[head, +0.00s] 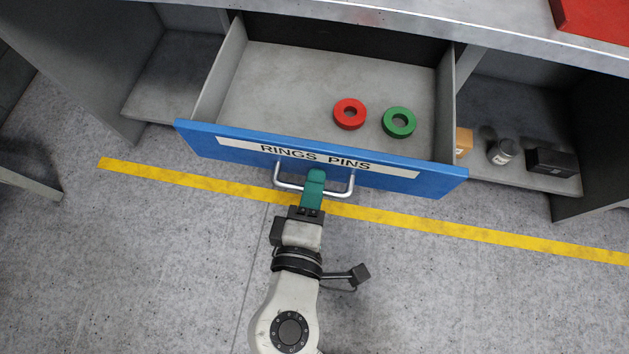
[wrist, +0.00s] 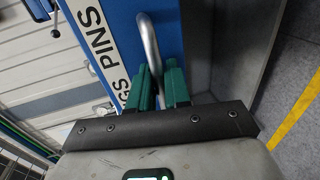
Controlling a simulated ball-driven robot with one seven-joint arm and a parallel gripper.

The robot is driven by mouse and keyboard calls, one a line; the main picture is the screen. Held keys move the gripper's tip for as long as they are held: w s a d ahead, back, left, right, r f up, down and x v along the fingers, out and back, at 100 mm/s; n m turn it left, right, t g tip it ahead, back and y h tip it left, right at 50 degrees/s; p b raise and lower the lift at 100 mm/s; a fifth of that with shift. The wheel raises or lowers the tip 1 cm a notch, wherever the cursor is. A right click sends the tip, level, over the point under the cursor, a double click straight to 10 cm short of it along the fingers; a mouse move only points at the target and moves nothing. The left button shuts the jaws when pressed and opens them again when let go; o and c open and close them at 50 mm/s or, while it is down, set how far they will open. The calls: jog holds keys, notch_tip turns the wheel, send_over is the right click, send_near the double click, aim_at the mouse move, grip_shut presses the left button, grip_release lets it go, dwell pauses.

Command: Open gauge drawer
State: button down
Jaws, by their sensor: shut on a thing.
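In the head view a drawer with a blue front (head: 400,181) stands pulled out from under the workbench, its inside in view. Its label reads "RINGS PINS". A red ring (head: 350,114) and a green ring (head: 399,122) lie on the drawer floor. My gripper (head: 314,178) has green fingers and is shut on the metal bar handle (head: 345,187) at the middle of the drawer front. The wrist view shows the handle (wrist: 150,45) running between the green fingers (wrist: 158,85), with the blue front (wrist: 120,60) behind. No drawer labelled as a gauge drawer is readable.
A grey bench top (head: 430,22) runs above the drawer, with a red object (head: 595,20) at its right. An open shelf (head: 545,177) on the right holds a small bottle (head: 502,152) and a black box (head: 552,162). A yellow line (head: 470,227) crosses the clear floor.

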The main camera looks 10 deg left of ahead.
jog(key=c, duration=1.3)
grip_release()
jog(key=shift+c, duration=0.2)
jog(key=v, duration=1)
jog(key=shift+s, duration=0.35)
